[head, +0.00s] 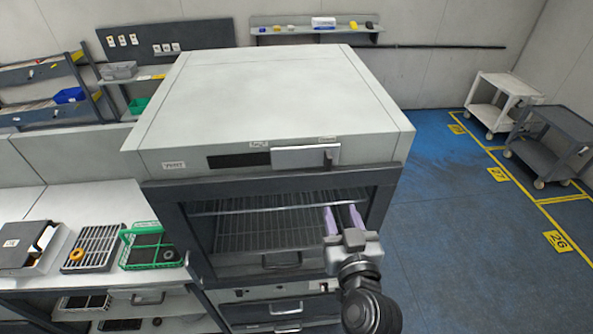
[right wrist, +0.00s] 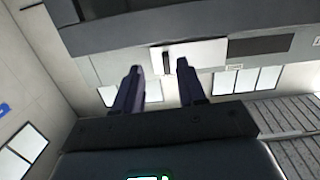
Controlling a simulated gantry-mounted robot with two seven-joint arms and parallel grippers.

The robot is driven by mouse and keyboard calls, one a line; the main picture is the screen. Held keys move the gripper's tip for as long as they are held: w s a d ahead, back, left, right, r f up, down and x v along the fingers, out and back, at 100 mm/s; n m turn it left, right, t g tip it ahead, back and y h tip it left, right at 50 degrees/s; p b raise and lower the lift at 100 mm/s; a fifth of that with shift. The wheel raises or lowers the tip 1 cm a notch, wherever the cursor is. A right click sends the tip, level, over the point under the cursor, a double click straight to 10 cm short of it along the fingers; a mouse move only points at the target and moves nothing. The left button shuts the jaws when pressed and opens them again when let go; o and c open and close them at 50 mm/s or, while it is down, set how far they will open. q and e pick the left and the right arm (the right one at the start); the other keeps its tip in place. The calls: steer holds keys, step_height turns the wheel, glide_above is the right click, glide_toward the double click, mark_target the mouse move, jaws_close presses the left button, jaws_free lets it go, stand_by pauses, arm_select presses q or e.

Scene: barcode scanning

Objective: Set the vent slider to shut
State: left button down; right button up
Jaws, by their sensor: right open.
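The vent slider (head: 305,157) is a pale plate with a small upright tab near its right end, on the front top panel of the grey cabinet (head: 270,95). It sits at the right of its track, and a dark slot (head: 239,160) lies bare to its left. Two small labels above are too small to read. My right gripper (head: 343,218) is open and empty, below the slider in front of the cabinet's front opening. In the right wrist view the slider (right wrist: 200,54) and its dark tab lie beyond the fingertips (right wrist: 160,68), apart from them. My left gripper is out of view.
The cabinet's dark front frame (head: 165,195) surrounds wire racks (head: 265,232). A bench with a green basket (head: 150,262) and trays stands at the left. Carts (head: 500,100) stand at the far right; the blue floor between is clear.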

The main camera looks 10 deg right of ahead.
mark_target(329, 164)
steer(key=shift+t, duration=0.5)
steer(key=w+r, duration=0.1)
steer(key=w, duration=0.2)
steer(key=w+r, duration=0.1)
steer(key=w, duration=0.3)
steer(key=w+d+r, duration=0.1)
steer(key=w+r, duration=0.1)
steer(key=w, duration=0.2)
steer(key=shift+w+p, duration=0.25)
steer(key=shift+p, duration=0.15)
jaws_close()
